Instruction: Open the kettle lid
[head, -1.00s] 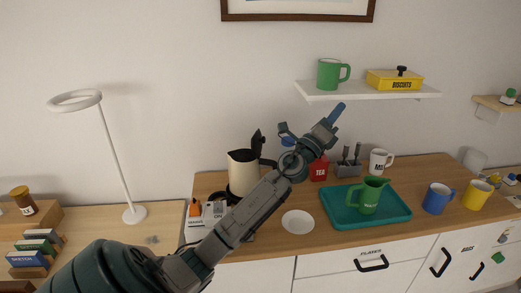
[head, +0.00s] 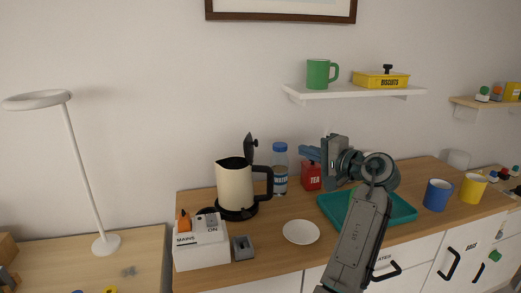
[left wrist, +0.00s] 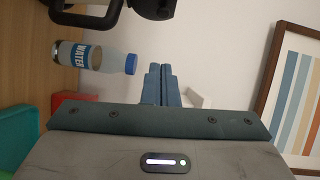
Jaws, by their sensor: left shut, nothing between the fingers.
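The cream kettle (head: 235,187) stands upright on its black base on the desk, its black handle to the right. Its black lid (head: 251,152) stands up, tilted open at the back of the kettle's top. In the left wrist view, part of the black handle (left wrist: 88,18) and a black part that looks like the lid (left wrist: 155,8) show at the top edge. My left gripper (head: 303,152) is shut and empty, to the right of the kettle and apart from it. Its closed blue fingers also show in the left wrist view (left wrist: 160,68). My right gripper is out of view.
A water bottle (head: 280,168) and a red tea tin (head: 311,177) stand between kettle and gripper. A white switch box (head: 200,246) sits in front left. A white plate (head: 301,232), teal tray (head: 403,211) and blue mug (head: 437,195) lie rightward. A shelf (head: 355,93) hangs above.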

